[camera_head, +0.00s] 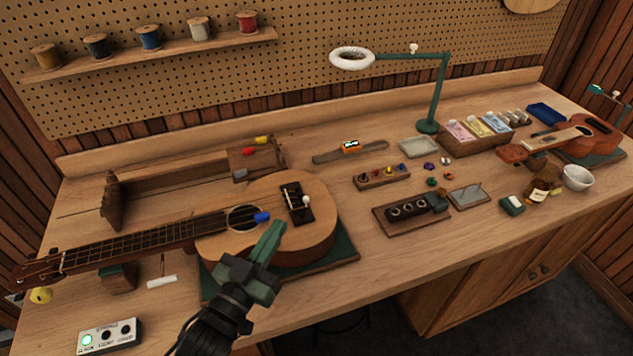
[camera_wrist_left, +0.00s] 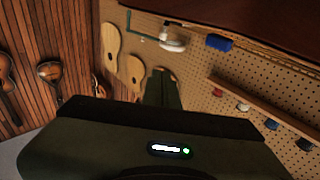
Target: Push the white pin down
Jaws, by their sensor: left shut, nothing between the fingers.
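The ukulele (camera_head: 275,205) lies face up on a green mat (camera_head: 340,246) at the left of the bench, its neck toward the left. A white pin (camera_head: 305,200) with a round head stands up at its dark bridge (camera_head: 296,204). My left gripper (camera_head: 277,230) is shut and empty above the lower part of the ukulele body, left of and nearer than the pin, apart from it in the picture. Its closed green fingers also show in the left wrist view (camera_wrist_left: 162,88). The pin cannot be made out there. My right gripper is not in view.
A blue cylinder (camera_head: 262,217) shows by the sound hole. A green lamp (camera_head: 438,95) with a white ring head stands behind. A small tuner box (camera_head: 108,337) sits at the front left. Wooden trays (camera_head: 412,211) and small parts lie to the right.

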